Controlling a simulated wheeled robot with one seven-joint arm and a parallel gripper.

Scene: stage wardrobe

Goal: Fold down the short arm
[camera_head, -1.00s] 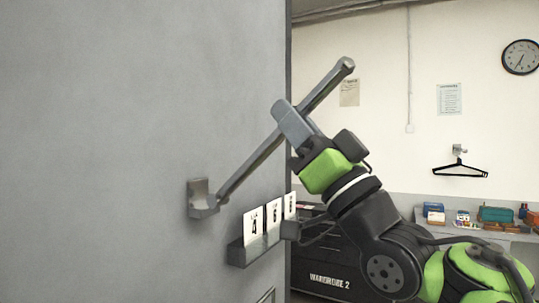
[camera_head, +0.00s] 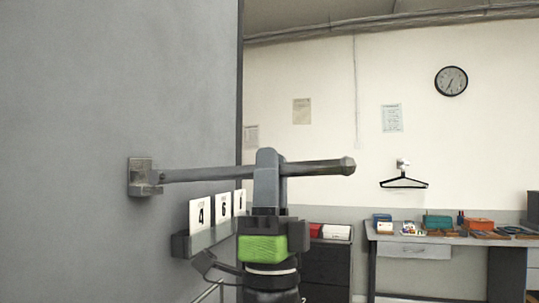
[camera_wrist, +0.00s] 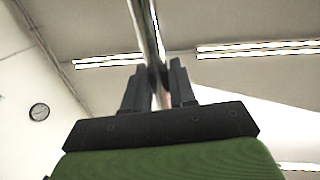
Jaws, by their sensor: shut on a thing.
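The short arm (camera_head: 218,172) is a grey metal bar with a knobbed end, hinged at a bracket (camera_head: 141,177) on the grey panel. It sticks out to the right, close to level. My gripper (camera_head: 268,168) comes up from below and is shut on the bar between its middle and its free end. In the wrist view the bar (camera_wrist: 147,30) runs up between the two fingers of my gripper (camera_wrist: 161,88). Its far end is out of that view.
A small rack (camera_head: 205,240) with number cards is fixed to the panel just below the bar, left of my gripper. A dark cabinet (camera_head: 327,265) and a table (camera_head: 415,240) with small boxes stand behind. A hanger (camera_head: 404,184) and a clock (camera_head: 451,81) are on the back wall.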

